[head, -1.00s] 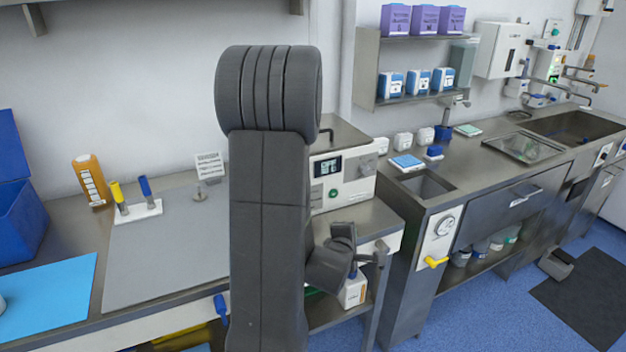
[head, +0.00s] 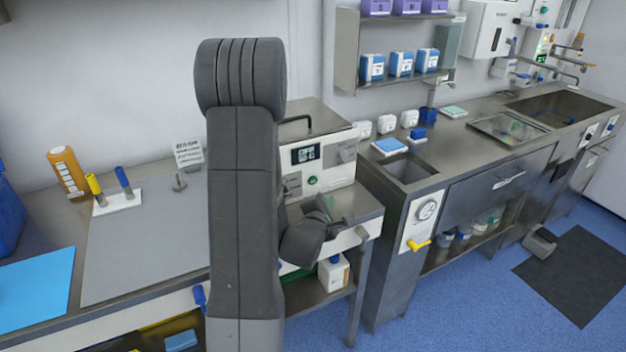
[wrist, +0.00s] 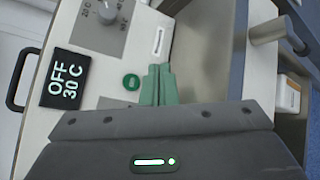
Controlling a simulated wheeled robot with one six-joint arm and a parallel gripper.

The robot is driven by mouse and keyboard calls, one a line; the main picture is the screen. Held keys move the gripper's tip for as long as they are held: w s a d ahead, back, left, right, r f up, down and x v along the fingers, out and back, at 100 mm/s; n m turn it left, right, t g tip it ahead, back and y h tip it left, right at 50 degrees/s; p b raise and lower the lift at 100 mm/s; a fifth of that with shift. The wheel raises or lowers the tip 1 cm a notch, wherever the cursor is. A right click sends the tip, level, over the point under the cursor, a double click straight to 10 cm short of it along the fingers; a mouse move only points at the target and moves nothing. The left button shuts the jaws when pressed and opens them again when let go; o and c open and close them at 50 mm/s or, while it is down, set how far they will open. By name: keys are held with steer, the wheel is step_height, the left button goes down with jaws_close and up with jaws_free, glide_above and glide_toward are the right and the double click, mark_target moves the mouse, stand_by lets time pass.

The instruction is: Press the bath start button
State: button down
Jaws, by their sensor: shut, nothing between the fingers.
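The bath is a white and steel box with a lid handle (head: 338,148), standing on the counter in the head view. Its front panel also shows in the wrist view (wrist: 88,98), turned on its side. The display (wrist: 68,78) reads OFF and 30 C. A round green button (wrist: 131,82) sits beside the display; it is small in the head view (head: 312,181). My gripper (wrist: 158,68) has its green fingers shut together and empty, just right of the button in the wrist view. Whether the fingertips touch the panel cannot be told. In the head view my gripper (head: 328,208) is at the bath's front.
A dial (wrist: 105,12) and a white slotted part (wrist: 158,42) are near the fingers. A steel rail end (wrist: 265,30) stands to the right. A sink counter (head: 400,205) with a yellow lever (head: 418,245) is right of the bath. A grey mat (head: 150,240) lies left.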

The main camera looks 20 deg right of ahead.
mark_target(313, 181)
steer(key=shift+w+a+p, duration=0.15)
steer(key=shift+w+p, duration=0.35)
steer(key=shift+w, duration=1.25)
steer(key=shift+w+a+p, duration=0.1)
steer(key=shift+w+p, duration=0.35)
steer(key=shift+w, duration=1.25)
steer(key=shift+w, duration=0.4)
steer(key=shift+w+a, duration=0.1)
steer(key=shift+w, duration=0.3)
steer(key=shift+s, duration=0.15)
steer(key=shift+s+b, duration=0.35)
steer(key=shift+s, duration=0.3)
